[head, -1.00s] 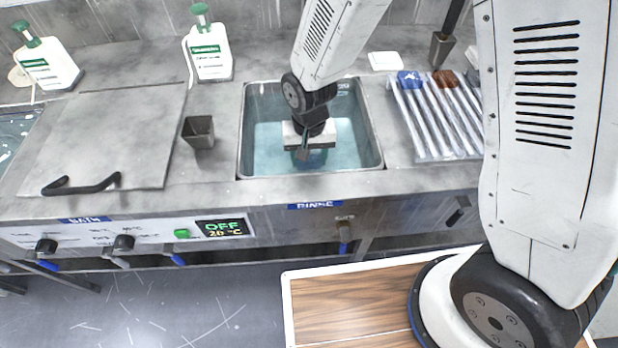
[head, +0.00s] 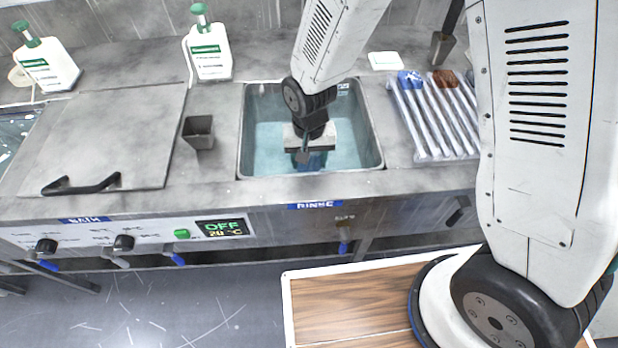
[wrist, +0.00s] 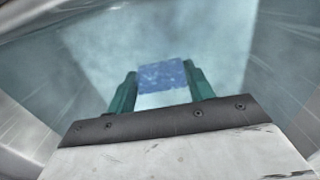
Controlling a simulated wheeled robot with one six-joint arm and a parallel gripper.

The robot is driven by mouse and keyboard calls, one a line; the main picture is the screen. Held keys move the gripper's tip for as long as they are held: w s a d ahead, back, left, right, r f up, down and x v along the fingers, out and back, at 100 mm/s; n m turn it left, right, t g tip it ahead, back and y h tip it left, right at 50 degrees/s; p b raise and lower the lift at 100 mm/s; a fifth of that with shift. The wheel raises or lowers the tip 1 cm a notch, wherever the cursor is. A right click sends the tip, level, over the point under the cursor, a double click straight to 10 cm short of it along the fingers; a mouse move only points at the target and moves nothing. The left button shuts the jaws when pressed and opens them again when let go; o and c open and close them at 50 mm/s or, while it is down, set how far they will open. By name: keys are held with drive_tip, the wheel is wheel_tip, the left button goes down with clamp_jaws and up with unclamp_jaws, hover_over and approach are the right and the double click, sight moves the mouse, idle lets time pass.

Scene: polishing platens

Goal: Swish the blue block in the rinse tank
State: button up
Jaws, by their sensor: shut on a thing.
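The rinse tank (head: 262,165) is a steel basin of blue-green water set in the counter, above a blue RINSE label. My gripper (wrist: 161,84) reaches down into it. In the wrist view its two green fingers are shut on the blue block (wrist: 162,75), which is speckled and sits between the fingertips over or in the water. In the head view the block (head: 314,161) shows partly below my gripper, near the front half of the tank. How deep it sits in the water is hard to tell.
A ribbed drain rack (head: 431,118) stands right of the tank, with another blue piece (head: 410,79) and a brown piece (head: 446,79) at its back. A small grey cup (head: 198,132) and the lidded bath (head: 107,135) are to the left. White bottles (head: 209,52) stand behind.

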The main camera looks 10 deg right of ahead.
wheel_tip(320, 180, up, 14)
idle(1.1)
drive_tip(key=shift+d, duration=0.1)
idle(1.1)
